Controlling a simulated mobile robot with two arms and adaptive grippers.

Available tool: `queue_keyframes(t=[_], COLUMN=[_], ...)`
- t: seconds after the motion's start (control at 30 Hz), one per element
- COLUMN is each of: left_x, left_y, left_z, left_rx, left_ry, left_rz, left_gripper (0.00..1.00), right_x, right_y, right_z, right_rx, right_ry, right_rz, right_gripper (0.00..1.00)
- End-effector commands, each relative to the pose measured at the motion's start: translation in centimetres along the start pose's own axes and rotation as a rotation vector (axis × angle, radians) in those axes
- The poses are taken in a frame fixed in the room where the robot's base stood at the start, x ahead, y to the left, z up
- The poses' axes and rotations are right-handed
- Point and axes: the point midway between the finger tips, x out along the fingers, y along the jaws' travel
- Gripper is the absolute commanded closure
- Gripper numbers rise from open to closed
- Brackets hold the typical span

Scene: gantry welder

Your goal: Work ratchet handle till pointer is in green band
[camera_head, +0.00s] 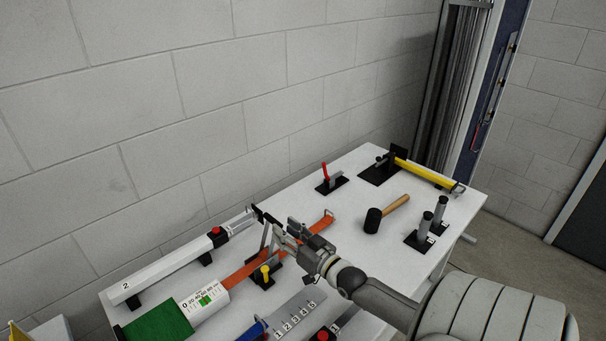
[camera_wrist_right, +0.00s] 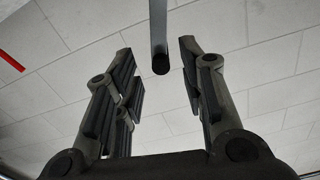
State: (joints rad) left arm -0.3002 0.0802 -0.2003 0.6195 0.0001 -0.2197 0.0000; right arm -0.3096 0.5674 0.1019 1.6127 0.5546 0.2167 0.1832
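The ratchet (camera_head: 264,275) sits on a black base on the table, with an orange strap (camera_head: 243,272) running through it and a yellow knob beside it. Its grey handle (camera_head: 265,238) stands up near my right gripper (camera_head: 275,222). In the right wrist view, a grey bar with a dark round end (camera_wrist_right: 160,62), which looks like the handle, comes down between the spread fingers of my right gripper (camera_wrist_right: 158,70) without visible contact. The white gauge (camera_head: 208,302) has a numbered scale and a green band; its pointer is too small to read. My left gripper is out of view.
A long white bar device marked 2 (camera_head: 170,268) lies behind the strap. A mallet (camera_head: 386,214), a red-handled clamp (camera_head: 330,180), a yellow bar tool (camera_head: 425,174) and two grey posts (camera_head: 432,222) stand farther right. A block wall is behind.

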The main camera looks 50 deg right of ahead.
Motion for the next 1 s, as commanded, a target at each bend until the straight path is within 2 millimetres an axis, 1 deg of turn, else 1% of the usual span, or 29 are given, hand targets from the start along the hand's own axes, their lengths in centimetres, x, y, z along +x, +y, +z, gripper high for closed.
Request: queue_keyframes(t=[0.03, 0.2, 0.4, 0.6, 1.0], left_x=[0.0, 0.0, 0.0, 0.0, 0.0], left_y=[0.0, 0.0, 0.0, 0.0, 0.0], left_z=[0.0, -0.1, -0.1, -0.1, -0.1], left_rx=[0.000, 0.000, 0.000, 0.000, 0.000], left_ry=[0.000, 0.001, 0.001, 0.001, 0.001], left_rz=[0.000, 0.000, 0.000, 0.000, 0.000], left_gripper=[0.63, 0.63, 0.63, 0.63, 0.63], right_x=[-1.1, -4.0, -6.3, -7.1, -7.0], right_y=[0.0, 0.0, 0.1, 0.0, 0.1], right_z=[0.2, 0.1, 0.1, 0.0, 0.0], right_rx=[0.001, 0.001, -0.001, -0.001, -0.001], right_ry=[-0.003, -0.003, -0.002, 0.000, 0.000], right_rz=[0.000, 0.001, 0.001, 0.000, 0.001], right_gripper=[0.63, 0.63, 0.63, 0.63, 0.63])
